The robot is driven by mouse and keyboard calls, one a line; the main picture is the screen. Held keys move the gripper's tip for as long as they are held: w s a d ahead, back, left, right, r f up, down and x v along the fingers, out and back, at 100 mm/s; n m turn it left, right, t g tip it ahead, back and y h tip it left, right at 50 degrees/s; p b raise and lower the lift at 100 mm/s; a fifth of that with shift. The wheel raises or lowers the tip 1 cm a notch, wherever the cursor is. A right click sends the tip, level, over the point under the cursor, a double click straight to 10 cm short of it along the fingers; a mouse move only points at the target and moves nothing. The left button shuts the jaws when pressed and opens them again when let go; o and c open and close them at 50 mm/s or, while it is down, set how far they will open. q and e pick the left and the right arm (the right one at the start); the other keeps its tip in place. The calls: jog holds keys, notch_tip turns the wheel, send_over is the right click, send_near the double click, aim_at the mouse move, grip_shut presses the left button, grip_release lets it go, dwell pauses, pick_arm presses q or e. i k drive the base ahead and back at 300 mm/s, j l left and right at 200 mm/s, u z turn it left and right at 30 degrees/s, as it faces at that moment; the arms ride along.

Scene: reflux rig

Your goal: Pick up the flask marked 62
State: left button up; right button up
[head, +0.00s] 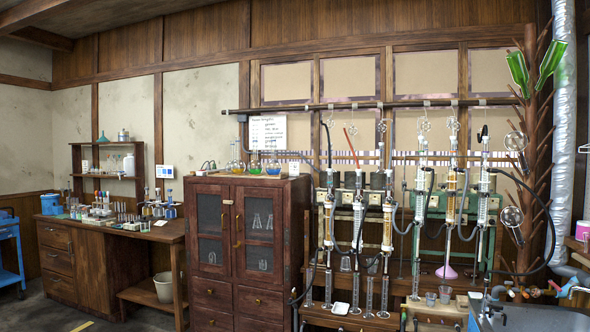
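Several small flasks stand in a row on top of the dark red wooden cabinet (246,228) in the middle of the head view. More glassware shows behind the cabinet's door panes. Neither of my grippers is in view.
A wooden desk (150,232) with bottles and racks stands at the left. A reflux rig with upright glass columns (387,225) fills the right, above a low wooden bench with cylinders. A blue cart (10,255) is at the far left.

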aim_at(254, 167)
jog(key=i+j, duration=0.15)
jog(key=i, duration=2.05)
jog(key=i+j, duration=1.05)
jog(key=j, duration=0.15)
jog(key=i+j, duration=0.1)
jog(key=j, duration=0.4)
jog(key=i+l+z, duration=0.05)
